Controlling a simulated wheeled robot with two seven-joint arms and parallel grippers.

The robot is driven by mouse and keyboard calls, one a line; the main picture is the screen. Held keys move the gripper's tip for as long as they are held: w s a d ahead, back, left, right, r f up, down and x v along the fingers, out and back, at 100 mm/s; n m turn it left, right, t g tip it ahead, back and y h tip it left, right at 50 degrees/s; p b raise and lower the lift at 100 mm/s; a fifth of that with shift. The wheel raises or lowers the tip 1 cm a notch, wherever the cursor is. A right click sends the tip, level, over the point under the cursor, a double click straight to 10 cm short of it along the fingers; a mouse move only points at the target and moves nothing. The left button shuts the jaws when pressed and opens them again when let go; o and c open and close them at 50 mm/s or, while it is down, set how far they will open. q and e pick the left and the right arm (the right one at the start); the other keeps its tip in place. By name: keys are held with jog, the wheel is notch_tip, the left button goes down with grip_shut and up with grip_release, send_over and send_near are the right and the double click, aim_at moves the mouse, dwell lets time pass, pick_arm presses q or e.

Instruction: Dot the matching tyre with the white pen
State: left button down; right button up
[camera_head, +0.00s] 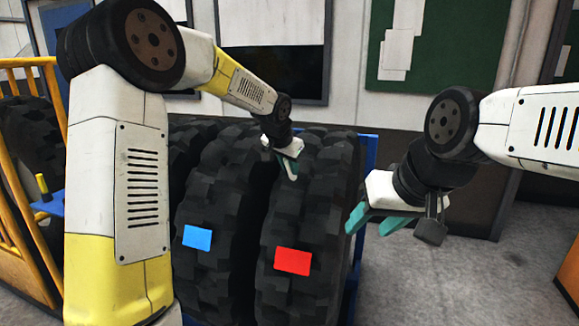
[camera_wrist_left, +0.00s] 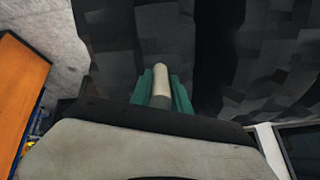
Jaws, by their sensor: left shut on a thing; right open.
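My left gripper (camera_head: 290,162) is shut on the white pen (camera_wrist_left: 161,78), whose pale rounded end shows between the teal fingers in the left wrist view. It is in front of the upper tread of the tyre with the red card (camera_head: 315,185). I cannot tell whether the pen touches the rubber. The red card (camera_head: 292,261) is low on that tyre's tread. To its left stands a tyre (camera_head: 222,185) with a blue card (camera_head: 197,237). My right gripper (camera_head: 370,222) is open and empty, right of the red-card tyre.
The tyres stand upright side by side in a blue rack (camera_head: 369,150). A yellow railing (camera_head: 45,245) and another dark tyre (camera_head: 30,135) are at the left. A yellow-handled item (camera_head: 42,184) is on a blue surface there. Grey floor (camera_head: 440,285) is clear at the lower right.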

pick_arm(q)
jog(key=shift+w+d+f, duration=0.15)
jog(key=shift+w+f, duration=0.25)
jog(key=shift+f, duration=0.2)
dwell(0.9)
jog(key=shift+s+r, duration=0.1)
jog(key=shift+v, duration=2.85)
